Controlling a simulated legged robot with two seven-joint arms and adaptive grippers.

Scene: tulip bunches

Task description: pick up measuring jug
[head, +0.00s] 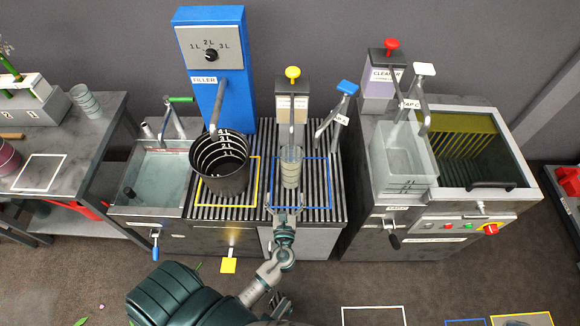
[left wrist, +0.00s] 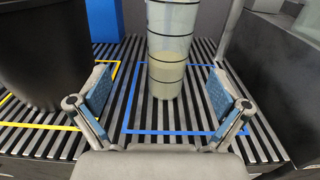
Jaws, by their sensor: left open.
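The measuring jug (head: 290,166) is a clear upright cylinder with dark level bands. It stands on the slatted grate inside the blue square outline (head: 329,188). In the left wrist view the jug (left wrist: 170,52) holds some pale yellowish liquid, and its top is cut off by the frame. My left gripper (head: 287,209) is just in front of the jug at the grate's front edge. Its two fingers are spread apart with nothing between them, and the jug stands beyond the gap, apart from the pads. My right gripper is not in view.
A large black bucket (head: 219,166) stands left of the jug inside the yellow outline (head: 257,178). A yellow-topped dispenser (head: 292,97) is close behind the jug. A blue-handled tap (head: 338,104) is behind right. The sink (head: 157,175) is left; a clear container (head: 402,155) is right.

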